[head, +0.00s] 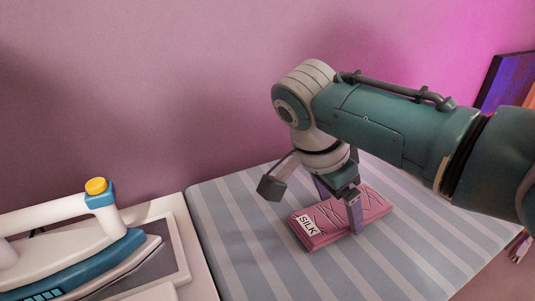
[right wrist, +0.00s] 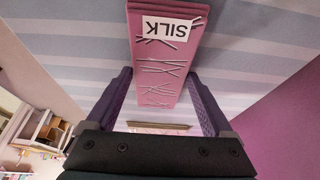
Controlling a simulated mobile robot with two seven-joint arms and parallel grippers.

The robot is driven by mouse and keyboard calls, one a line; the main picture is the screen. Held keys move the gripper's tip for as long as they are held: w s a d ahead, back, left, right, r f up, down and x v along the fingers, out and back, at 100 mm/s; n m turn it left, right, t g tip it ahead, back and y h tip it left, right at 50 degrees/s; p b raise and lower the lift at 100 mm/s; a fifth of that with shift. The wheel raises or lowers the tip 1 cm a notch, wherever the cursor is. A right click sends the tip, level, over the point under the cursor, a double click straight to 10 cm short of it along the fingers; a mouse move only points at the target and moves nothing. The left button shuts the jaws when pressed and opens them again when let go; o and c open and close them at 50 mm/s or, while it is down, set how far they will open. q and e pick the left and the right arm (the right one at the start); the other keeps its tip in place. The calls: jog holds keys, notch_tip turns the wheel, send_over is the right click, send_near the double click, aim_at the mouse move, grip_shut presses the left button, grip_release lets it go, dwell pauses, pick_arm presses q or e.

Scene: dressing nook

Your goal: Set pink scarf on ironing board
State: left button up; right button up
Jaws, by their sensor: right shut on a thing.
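The pink scarf (head: 318,228) is a folded flat bundle with a white "SILK" label, lying on or just over the striped ironing board (head: 245,258). My right gripper (head: 338,205) comes down over the scarf from above, with a finger on either side of it. In the right wrist view the scarf (right wrist: 160,70) runs between the two purple fingers (right wrist: 160,100), its label toward the top. The right gripper is shut on the scarf. I cannot tell whether the scarf's underside fully touches the board. My left gripper is not in view.
A white and blue iron (head: 75,250) with a yellow knob rests on a grey plate at the board's left end. A pink wall stands behind the board. A dark framed picture (head: 508,80) is at the far right. Striped board around the scarf is clear.

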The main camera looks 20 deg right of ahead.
jog(key=shift+f, duration=0.1)
jog(key=shift+f, duration=0.15)
jog(key=o, duration=1.1)
